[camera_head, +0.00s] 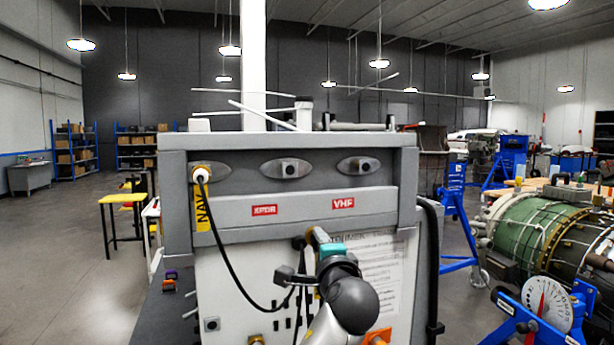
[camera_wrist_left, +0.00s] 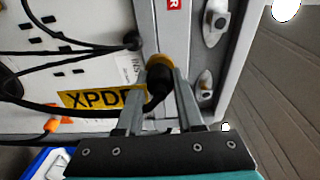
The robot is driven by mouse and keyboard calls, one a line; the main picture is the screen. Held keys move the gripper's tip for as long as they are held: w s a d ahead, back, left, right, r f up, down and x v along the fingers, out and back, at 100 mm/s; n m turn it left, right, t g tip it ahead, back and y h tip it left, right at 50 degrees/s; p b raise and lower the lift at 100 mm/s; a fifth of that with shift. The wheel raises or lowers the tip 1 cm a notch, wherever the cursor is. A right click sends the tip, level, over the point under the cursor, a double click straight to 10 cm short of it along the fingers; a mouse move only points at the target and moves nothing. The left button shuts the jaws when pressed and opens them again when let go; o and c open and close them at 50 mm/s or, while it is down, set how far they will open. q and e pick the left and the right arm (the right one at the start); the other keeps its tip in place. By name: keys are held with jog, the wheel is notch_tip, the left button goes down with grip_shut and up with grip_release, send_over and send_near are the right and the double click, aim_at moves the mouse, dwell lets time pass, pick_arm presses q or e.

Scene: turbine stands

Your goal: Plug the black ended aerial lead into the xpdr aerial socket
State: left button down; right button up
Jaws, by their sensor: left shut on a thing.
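My left gripper (camera_wrist_left: 160,100) is shut on the black end (camera_wrist_left: 160,82) of an aerial lead, which has a brass-coloured ring at its tip. The lead's yellow XPDR tag (camera_wrist_left: 92,98) hangs beside the fingers. In the head view the left gripper (camera_head: 314,238) is in front of the panel, below the red labels, and my own arm partly hides it. The xpdr socket (camera_head: 286,168) is the middle one, empty, above the red XPDR label (camera_head: 264,210); it also shows in the left wrist view (camera_wrist_left: 216,22). The held end is apart from it. My right gripper is not in view.
A white-ended lead with a NAV tag (camera_head: 202,212) is in the left socket; its black cable loops down. The VHF socket (camera_head: 358,166) is empty. A turbine (camera_head: 540,235) stands at right.

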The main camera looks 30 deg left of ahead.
pick_arm(q)
jog(key=w+a+r+n+g+y+p, duration=0.1)
jog(key=w+a+r, duration=0.1)
jog(key=r, duration=0.4)
jog(key=w+a+r+n+g+y+p, duration=0.1)
jog(key=w+a+r, duration=0.1)
jog(key=a+r, duration=0.3)
jog(key=shift+w+a+r+p, duration=0.15)
jog(key=shift+w+r+p, duration=0.2)
jog(key=shift+r, duration=0.5)
jog(key=shift+s, duration=0.1)
jog(key=shift+a+p, duration=0.1)
jog(key=shift+p, duration=0.25)
jog(key=shift+w+a+p, duration=0.15)
jog(key=shift+w+p, duration=0.05)
jog(key=shift+p, duration=0.15)
